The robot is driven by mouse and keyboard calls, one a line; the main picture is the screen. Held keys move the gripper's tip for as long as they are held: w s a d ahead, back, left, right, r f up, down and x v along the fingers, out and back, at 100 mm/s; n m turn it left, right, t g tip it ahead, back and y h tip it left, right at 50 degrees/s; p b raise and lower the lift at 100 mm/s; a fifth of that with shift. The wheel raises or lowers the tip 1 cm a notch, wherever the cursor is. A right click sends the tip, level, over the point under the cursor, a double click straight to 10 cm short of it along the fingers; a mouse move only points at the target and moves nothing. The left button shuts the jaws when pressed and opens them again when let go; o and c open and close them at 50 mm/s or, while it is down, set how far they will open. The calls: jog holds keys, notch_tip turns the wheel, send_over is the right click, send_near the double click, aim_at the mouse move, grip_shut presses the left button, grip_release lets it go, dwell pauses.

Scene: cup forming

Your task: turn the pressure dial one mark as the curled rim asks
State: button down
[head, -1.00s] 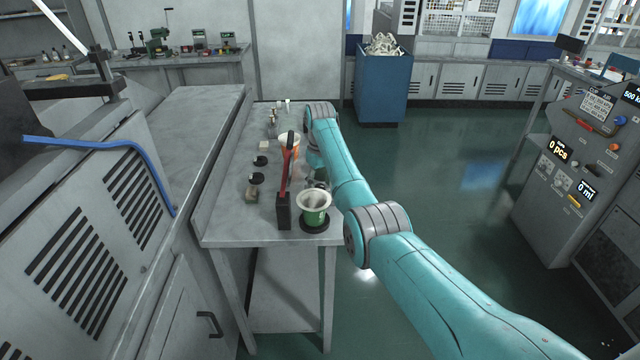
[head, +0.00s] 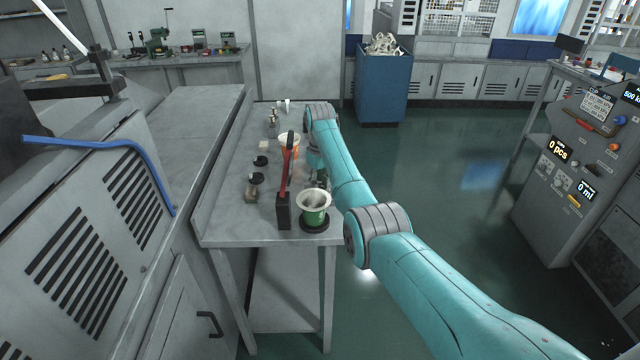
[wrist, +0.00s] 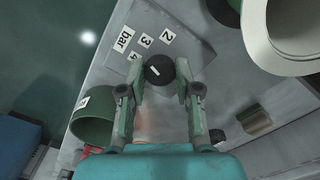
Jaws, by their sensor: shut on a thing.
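The pressure dial (wrist: 157,70) is a round black knob with a short white mark, seen in the wrist view. My gripper (wrist: 161,78) is shut on it, one fingertip at each side. White labels reading "bar", 2, 3 and 4 (wrist: 146,40) lie on the grey surface beside it; I cannot tell which number the mark points at. A green cup with a wide pale curled rim (head: 314,202) stands on a black disc in the head view. A large pale rim (wrist: 285,42) fills the wrist view's top right. In the head view the dial is hidden.
A red lever on a black block (head: 284,195) stands left of the cup. An orange-and-white cup (head: 289,141) and small black-topped parts (head: 256,179) sit farther along the bench (head: 225,225). The wrist view also shows a green cup-like piece (wrist: 94,116) at left.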

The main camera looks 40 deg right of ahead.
aim_at(320, 186)
jog(key=n, duration=0.3)
jog(key=shift+n, duration=0.4)
jog(key=n, duration=0.4)
dwell(0.5)
jog(key=c, duration=0.8)
grip_release()
notch_tip(320, 186, up, 12)
